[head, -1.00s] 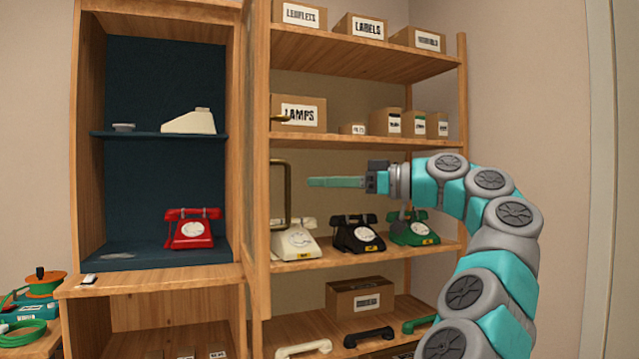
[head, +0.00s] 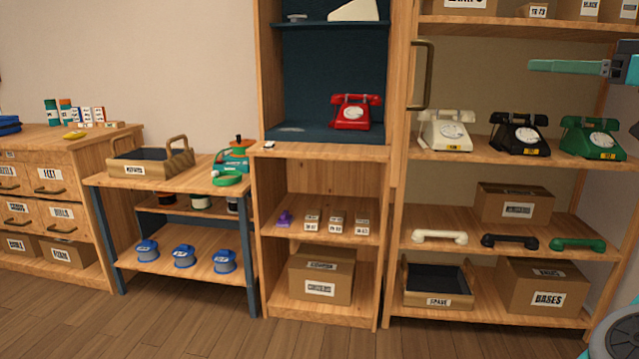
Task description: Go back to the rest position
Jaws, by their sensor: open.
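My gripper (head: 568,66) is at the upper right of the head view, its long teal fingers pointing left. It is open and holds nothing that I can see. It is in front of the right-hand shelf unit, above the row of dial phones and apart from them. The red phone (head: 352,111) sits in the dark blue cabinet compartment. The white phone (head: 446,130), the black phone (head: 519,134) and the green phone (head: 591,137) stand on the shelf to the right. Most of my arm is out of the frame.
White (head: 439,237), black (head: 509,241) and green (head: 577,244) handsets lie on a lower shelf. The cabinet's open door with its handle (head: 422,74) stands between cabinet and shelves. A workbench (head: 205,180) and drawers (head: 40,202) are at the left. The front floor (head: 150,325) is clear.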

